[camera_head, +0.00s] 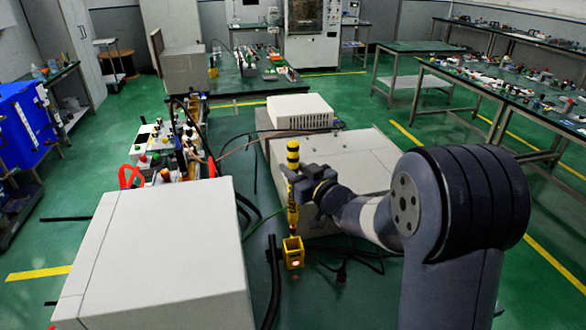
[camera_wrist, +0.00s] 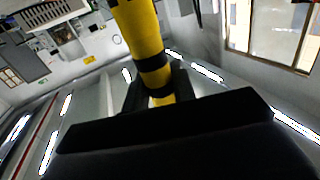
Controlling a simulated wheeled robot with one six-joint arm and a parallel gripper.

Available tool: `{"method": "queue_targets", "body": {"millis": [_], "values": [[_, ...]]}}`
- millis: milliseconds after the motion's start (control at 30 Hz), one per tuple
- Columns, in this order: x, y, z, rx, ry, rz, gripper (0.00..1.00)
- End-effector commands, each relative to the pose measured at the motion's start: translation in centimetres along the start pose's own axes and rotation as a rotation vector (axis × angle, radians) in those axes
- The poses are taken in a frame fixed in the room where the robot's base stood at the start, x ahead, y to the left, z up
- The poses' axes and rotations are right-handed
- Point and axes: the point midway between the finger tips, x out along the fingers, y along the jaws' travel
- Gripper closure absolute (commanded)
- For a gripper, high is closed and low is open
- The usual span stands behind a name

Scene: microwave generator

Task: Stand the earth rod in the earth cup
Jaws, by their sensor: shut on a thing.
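The earth rod (camera_head: 293,158) is yellow with black bands. In the head view it stands nearly upright, its lower end just above or at the mouth of the earth cup; I cannot tell whether it has entered. In the wrist view the rod (camera_wrist: 145,38) passes between the dark fingers. The cup does not show in the wrist view.
A large pale cabinet (camera_head: 165,255) stands left of the cup. Black cables (camera_head: 274,280) run beside the cup. Small parts and a red-handled item (camera_head: 131,177) lie further left.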

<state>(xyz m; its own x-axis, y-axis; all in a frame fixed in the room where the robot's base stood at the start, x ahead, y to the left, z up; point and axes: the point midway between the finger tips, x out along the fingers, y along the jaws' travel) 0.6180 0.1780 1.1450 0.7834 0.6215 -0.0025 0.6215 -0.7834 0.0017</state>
Motion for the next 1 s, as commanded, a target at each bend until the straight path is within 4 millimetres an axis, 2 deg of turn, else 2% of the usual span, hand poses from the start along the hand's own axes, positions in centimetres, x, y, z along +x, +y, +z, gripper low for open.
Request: {"method": "queue_targets", "body": {"millis": [1000], "values": [[0.0, 0.0, 8.4, 0.0, 0.001, 0.0, 1.0]]}}
